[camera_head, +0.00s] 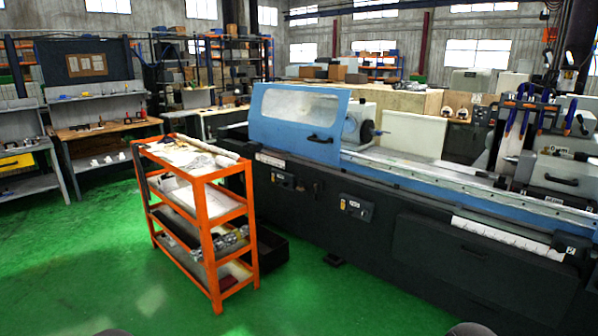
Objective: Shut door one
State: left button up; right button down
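The cylindrical grinder (400,235) fills the right half of the view, with a dark grey base. A blue sliding door (298,116) with a clear window stands at the left end of its bed. A black handle (320,138) is at the door's lower right. Right of the door the bed is uncovered, and the headstock (362,125) shows beside the door's right edge. A grey cover (565,165) with a black handle is at the far right. No label shows which one is door one. Neither gripper is in view; only dark rounded parts, probably mine, show at the bottom edge.
An orange shelf cart (205,225) with papers and parts stands in front of the grinder's left end. A black bin (270,247) is behind it. Workbenches (105,130) line the left back. Green floor (350,305) is clear in front of the grinder.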

aim_at(316, 110)
jog(key=i, duration=2.4)
